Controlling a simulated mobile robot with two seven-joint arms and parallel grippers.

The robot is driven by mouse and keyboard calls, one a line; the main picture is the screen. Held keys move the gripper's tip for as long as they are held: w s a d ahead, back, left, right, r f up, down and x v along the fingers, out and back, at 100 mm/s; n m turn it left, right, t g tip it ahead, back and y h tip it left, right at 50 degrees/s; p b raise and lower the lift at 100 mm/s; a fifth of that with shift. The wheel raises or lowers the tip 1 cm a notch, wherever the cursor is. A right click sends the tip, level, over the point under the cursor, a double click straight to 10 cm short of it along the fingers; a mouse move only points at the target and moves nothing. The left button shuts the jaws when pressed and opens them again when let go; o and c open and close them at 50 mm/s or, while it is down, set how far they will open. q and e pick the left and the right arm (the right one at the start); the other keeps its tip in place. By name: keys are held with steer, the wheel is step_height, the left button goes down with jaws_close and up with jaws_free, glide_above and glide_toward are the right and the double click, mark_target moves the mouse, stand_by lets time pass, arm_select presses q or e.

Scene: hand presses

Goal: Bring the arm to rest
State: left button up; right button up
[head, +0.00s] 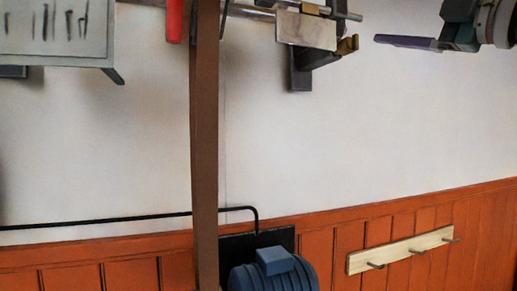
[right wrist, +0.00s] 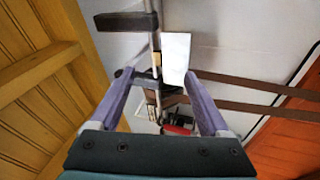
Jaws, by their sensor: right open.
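My right gripper (head: 400,41) comes in at the top right corner of the head view, its purple finger pointing left over bare wall. In the right wrist view its two purple fingers (right wrist: 160,76) stand wide apart, with nothing gripped between them. Beyond the fingers there is a metal rod assembly with a white plate (right wrist: 176,55) and a red part (right wrist: 179,127), both apart from the fingers as far as I can tell. My left gripper is not in view.
A wall-mounted metal mechanism (head: 305,30) stands left of my right gripper with a gap between. A brown belt (head: 205,150) runs vertically; a blue motor (head: 270,275) is below. A grey tool panel (head: 55,35), red handle (head: 174,20) and peg rail (head: 400,250) also show. Wall centre-right is clear.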

steer(key=s+d+f+m+g+h, duration=0.1)
steer(key=s+f+m+h, duration=0.35)
steer(key=f+m, duration=0.4)
steer(key=s+d+f+m+g+h, duration=0.1)
steer(key=s+f+m+h, duration=0.35)
steer(key=f, duration=0.75)
steer(key=s+d+f+m+g+h, duration=0.1)
steer(key=s+f+m+g+h, duration=0.1)
steer(key=f+m+h, duration=0.7)
steer(key=s+a+f+g+y, duration=0.2)
steer(key=s+f+g, duration=0.1)
steer(key=s+f, duration=0.3)
steer(key=s+a+f+g+y, duration=0.2)
steer(key=s+f+g, duration=0.2)
steer(key=s, duration=0.7)
steer(key=s+a+f+n+g+y, duration=0.1)
steer(key=s+f+g, duration=0.3)
steer(key=s+f, duration=0.4)
steer(key=shift+s+a+f+y, duration=0.35)
steer(key=shift+a+y, duration=0.35)
steer(key=shift+y, duration=0.2)
